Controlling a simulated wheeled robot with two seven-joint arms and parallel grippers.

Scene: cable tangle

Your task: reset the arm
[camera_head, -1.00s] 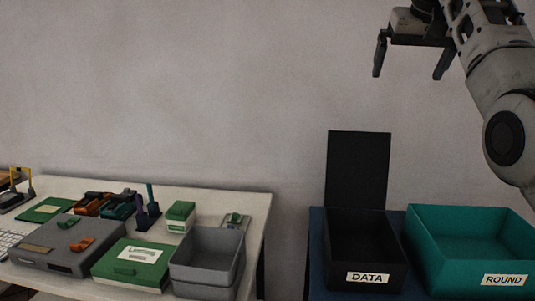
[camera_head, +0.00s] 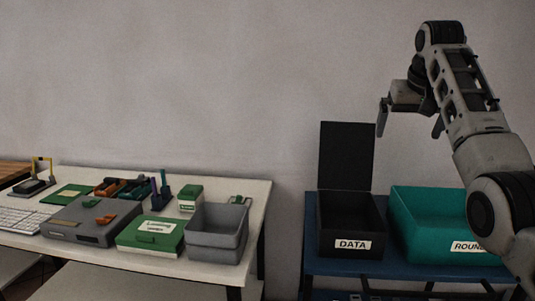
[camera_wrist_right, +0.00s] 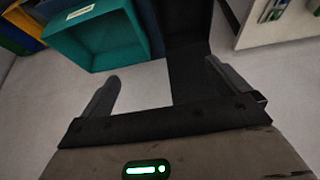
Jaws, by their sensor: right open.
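My right gripper (camera_head: 409,116) is raised at the upper right in the head view, in front of the wall and above the bins. Its two fingers are apart with nothing between them. In the right wrist view its open fingers (camera_wrist_right: 160,88) also show, with the teal bin and a black surface beyond them. My left gripper is in neither view.
A black bin (camera_head: 330,240) labelled DATA, with its lid upright, and a teal bin (camera_head: 408,222) labelled ROUND stand on a blue table (camera_head: 340,266). A white table (camera_head: 90,269) at left holds a grey bin (camera_head: 214,246), a green box (camera_head: 150,235) and a grey case (camera_head: 75,234).

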